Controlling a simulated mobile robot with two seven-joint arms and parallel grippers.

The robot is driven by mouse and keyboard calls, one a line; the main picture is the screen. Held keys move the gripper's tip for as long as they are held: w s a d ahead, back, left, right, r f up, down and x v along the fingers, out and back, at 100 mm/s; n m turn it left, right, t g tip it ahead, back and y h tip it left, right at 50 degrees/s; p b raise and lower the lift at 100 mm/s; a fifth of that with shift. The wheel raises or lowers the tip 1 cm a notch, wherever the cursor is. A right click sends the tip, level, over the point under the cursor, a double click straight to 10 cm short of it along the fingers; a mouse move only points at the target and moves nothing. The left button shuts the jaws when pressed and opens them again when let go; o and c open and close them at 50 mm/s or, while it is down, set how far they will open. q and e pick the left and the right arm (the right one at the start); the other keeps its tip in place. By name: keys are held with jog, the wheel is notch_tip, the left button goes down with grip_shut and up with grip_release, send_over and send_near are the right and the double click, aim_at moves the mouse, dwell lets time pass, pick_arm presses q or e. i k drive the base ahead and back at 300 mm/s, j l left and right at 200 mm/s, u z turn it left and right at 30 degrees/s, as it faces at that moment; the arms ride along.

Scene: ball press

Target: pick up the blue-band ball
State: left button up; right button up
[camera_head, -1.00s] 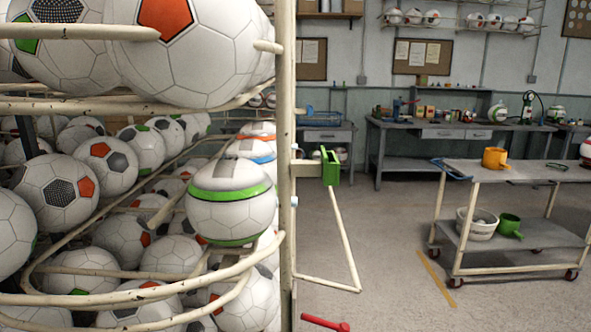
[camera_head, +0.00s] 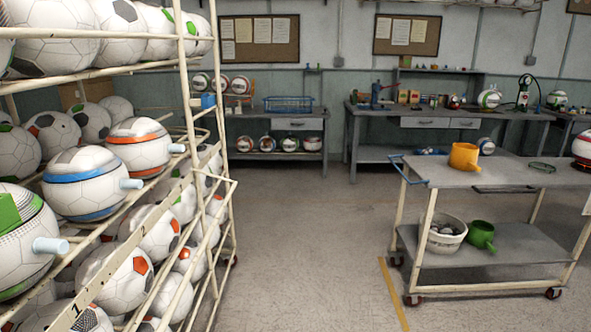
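A white ball with blue bands (camera_head: 84,184) sits on the rack's middle shelf at the left of the head view. One blue band runs near its top and one near its bottom. A pale blue peg (camera_head: 131,184) sticks out at its right side; I cannot tell what it is fixed to. An orange-band ball (camera_head: 140,146) is just behind it. A green-band ball (camera_head: 28,228) is nearer, partly cut off by the left edge. Neither of my grippers is in view.
The cream wire rack (camera_head: 188,110) holds many balls along the left. A grey cart (camera_head: 490,172) with an orange mug (camera_head: 464,157) stands at the right. Workbenches (camera_head: 425,122) line the back wall. The floor (camera_head: 310,250) between rack and cart is clear.

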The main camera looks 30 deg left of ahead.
aim_at(83, 183)
jog(key=i+u, duration=0.55)
jog(key=u, duration=0.3)
jog(key=i+l+u, duration=0.15)
jog(key=i+u, duration=0.25)
jog(key=i+l+u, duration=0.1)
jog(key=u, duration=0.35)
jog(key=l, duration=0.1)
